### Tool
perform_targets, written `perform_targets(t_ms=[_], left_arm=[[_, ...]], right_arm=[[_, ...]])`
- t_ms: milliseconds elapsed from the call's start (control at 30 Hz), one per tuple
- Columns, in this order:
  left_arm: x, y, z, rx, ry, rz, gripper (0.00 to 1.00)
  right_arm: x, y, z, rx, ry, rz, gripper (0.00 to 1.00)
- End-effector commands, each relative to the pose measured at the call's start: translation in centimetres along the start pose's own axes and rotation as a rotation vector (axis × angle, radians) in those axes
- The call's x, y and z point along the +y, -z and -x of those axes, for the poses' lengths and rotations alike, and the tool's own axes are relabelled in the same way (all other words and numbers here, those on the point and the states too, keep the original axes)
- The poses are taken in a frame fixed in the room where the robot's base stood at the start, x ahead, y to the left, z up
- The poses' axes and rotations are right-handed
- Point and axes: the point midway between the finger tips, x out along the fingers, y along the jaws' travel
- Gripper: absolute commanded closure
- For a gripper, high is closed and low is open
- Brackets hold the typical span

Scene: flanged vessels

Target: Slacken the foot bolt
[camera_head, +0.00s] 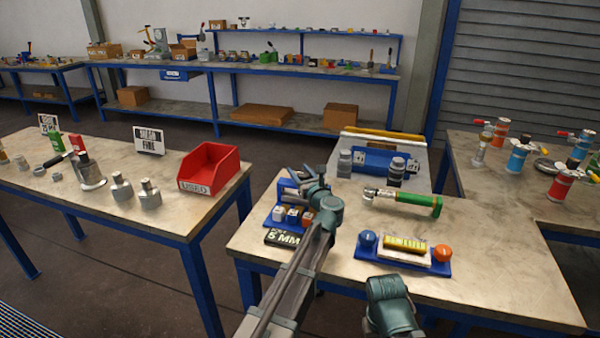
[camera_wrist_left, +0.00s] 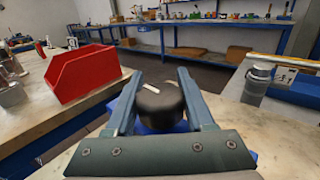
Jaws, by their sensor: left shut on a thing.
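My left gripper (camera_head: 312,180) is over the back left of the near table. In the left wrist view its two fingers (camera_wrist_left: 162,92) are shut on a black round knob (camera_wrist_left: 160,108) with a white mark on top. In the head view the gripper covers the knob, and part of a blue stand (camera_head: 284,189) shows beside it. Which part is the foot bolt I cannot tell from these frames. Of my right arm only a teal link shows at the bottom; its gripper is out of sight.
A green-handled tool (camera_head: 402,200) lies right of the gripper. A blue tray (camera_head: 440,267) with blue and orange knobs is in front. A red bin (camera_head: 208,170) and grey fittings (camera_head: 122,188) are on the left table.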

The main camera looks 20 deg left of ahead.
Motion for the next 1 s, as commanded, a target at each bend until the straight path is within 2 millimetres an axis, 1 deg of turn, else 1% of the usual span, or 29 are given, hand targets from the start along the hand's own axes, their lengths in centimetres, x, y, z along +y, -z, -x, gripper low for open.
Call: perform_targets(t_ms=[33,67,100,200,467,567,667,1000], left_arm=[[0.0,0.0,0.0,0.0,0.001,-0.001,1.0],[0.0,0.0,0.0,0.0,0.001,-0.001,0.41],[0.0,0.0,0.0,0.0,0.001,-0.001,0.34],[0.0,0.0,-0.1,0.0,0.001,-0.001,0.17],[0.0,0.0,0.0,0.0,0.001,0.0,0.17],[0.0,0.0,0.5,0.0,0.001,0.0,0.17],[0.1,0.0,1.8,0.0,0.003,0.0,0.17],[0.2,0.0,9.2,0.0,0.004,0.0,0.17]], right_arm=[[0.0,0.0,0.0,0.0,0.0,0.0,0.5],[0.0,0.0,0.0,0.0,0.0,0.0,0.5],[0.0,0.0,0.0,0.0,0.0,0.0,0.5],[0.0,0.0,0.0,0.0,0.0,0.0,0.5],[0.0,0.0,0.0,0.0,0.0,0.0,0.5],[0.0,0.0,0.0,0.0,0.0,0.0,0.5],[0.0,0.0,0.0,0.0,0.0,0.0,0.5],[0.0,0.0,0.0,0.0,0.0,0.0,0.5]])
